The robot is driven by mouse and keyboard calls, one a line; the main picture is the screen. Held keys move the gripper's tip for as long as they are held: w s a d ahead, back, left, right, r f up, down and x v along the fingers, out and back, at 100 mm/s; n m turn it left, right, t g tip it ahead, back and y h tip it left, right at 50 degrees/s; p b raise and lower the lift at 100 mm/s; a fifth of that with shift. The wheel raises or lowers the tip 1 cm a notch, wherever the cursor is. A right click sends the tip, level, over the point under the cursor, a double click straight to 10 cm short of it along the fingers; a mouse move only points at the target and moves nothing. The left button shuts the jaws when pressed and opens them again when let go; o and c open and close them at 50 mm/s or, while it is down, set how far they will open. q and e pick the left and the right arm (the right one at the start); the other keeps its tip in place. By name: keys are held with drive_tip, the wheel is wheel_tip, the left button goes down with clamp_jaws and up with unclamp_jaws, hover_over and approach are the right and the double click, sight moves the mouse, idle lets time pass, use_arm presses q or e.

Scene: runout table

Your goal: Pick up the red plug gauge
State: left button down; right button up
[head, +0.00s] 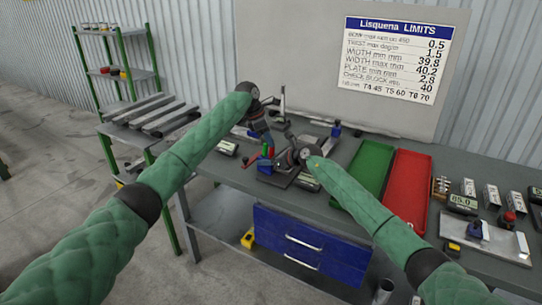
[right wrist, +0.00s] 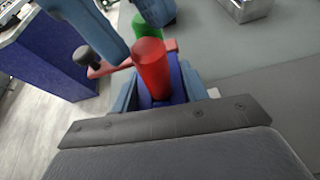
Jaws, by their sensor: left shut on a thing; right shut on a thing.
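The red plug gauge (right wrist: 151,68) stands out of my right gripper (right wrist: 162,95) in the right wrist view. Light blue fingers close on both sides of its dark blue lower part. In the head view my right gripper (head: 276,162) is low over the bench, small and partly hidden. My left gripper (head: 266,141) comes down from behind and left. Its blue fingers meet a red bar with a black knob (right wrist: 107,68), just beyond the gauge. The exact grip there is partly hidden. A green cylinder (right wrist: 147,26) shows behind the gauge.
A green tray (head: 371,165) and a red tray (head: 408,180) lie right of my grippers. Metal blocks (head: 491,197) and a plate (head: 485,241) stand farther right. A grey panel with a limits sign (head: 398,58) closes the back. Blue drawers (head: 310,245) are under the bench.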

sight(272, 149)
use_arm(q)
drive_tip(key=x, duration=0.4)
drive_tip(key=shift+s+a+f, duration=0.2)
drive_tip(key=shift+s+a, duration=0.05)
drive_tip(key=shift+s, duration=0.15)
use_arm(e)
drive_tip(key=shift+a+f, duration=0.2)
drive_tip(key=shift+f, duration=0.2)
use_arm(q)
drive_tip(key=shift+a+r, duration=0.15)
use_arm(e)
drive_tip(key=shift+s, duration=0.1)
drive_tip(key=shift+d, duration=0.1)
use_arm(q)
drive_tip(key=shift+r, duration=0.25)
use_arm(e)
drive_tip(key=shift+f, duration=0.1)
use_arm(q)
wheel_tip(272, 149, up, 10)
drive_tip(key=shift+a+r, duration=0.25)
drive_tip(key=shift+w, duration=0.15)
use_arm(e)
drive_tip(key=o, duration=0.9)
drive_tip(key=shift+o, duration=1.2)
drive_tip(key=shift+w, duration=0.25)
use_arm(q)
drive_tip(key=shift+w+a+f, duration=0.1)
drive_tip(key=shift+w, duration=0.05)
